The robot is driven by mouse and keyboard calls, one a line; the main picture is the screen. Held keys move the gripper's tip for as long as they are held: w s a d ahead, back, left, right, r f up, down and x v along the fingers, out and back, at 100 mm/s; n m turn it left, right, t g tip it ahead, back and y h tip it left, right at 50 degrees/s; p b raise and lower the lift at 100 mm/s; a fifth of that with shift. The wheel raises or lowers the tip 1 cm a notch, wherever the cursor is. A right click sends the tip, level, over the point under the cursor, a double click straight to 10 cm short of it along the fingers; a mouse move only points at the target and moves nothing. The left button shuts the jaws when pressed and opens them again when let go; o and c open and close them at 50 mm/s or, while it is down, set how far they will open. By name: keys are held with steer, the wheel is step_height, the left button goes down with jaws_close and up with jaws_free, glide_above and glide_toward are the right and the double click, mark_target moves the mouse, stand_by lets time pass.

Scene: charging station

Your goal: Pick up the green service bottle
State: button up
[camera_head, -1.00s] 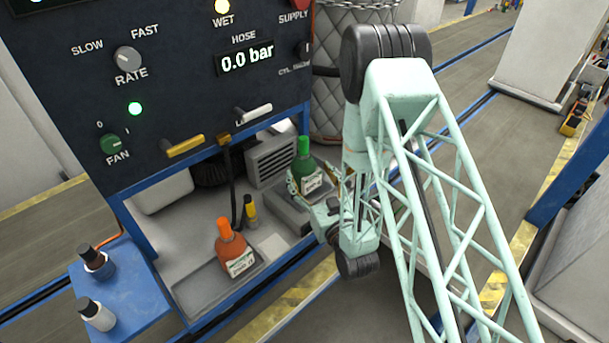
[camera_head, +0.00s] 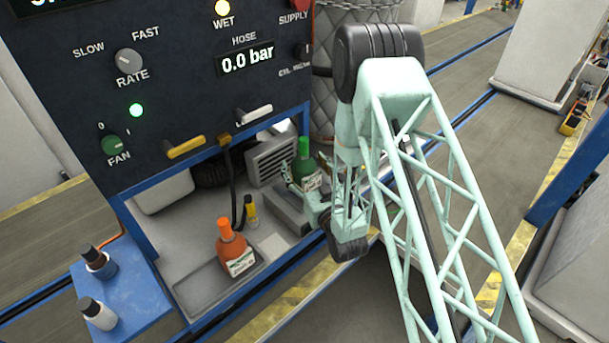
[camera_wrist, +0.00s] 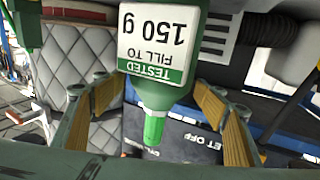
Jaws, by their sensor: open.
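The green service bottle (camera_head: 305,167) with a white label stands at the right end of the bench's lower bay. In the wrist view the bottle (camera_wrist: 165,92) appears upside down, with its label reading "TESTED FILL TO 150 g" and its green cap towards the picture's bottom. My gripper (camera_head: 306,177) is open at the bottle. The bottle's lower part is partly hidden by my gripper in the head view.
An orange bottle (camera_head: 233,248) stands in a grey tray to the left. A small yellow-and-black bottle (camera_head: 250,208) and a black hose (camera_head: 234,185) are between them. The dark control panel (camera_head: 160,95) overhangs the bay. Two capped bottles stand on the blue side shelf (camera_head: 137,297).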

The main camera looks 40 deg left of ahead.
mark_target(306, 158)
stand_by(0.4)
steer(key=c, duration=1.5)
steer(key=shift+c, duration=0.2)
steer(key=shift+r, duration=0.2)
steer(key=shift+r, duration=1.45)
steer(key=shift+s+d+r, duration=0.1)
steer(key=shift+r, duration=0.05)
steer(key=s+d+r+b, duration=0.1)
steer(key=s+d+b, duration=0.1)
steer(key=s+d, duration=0.9)
steer(key=shift+r, duration=0.25)
steer(key=shift+s, duration=0.1)
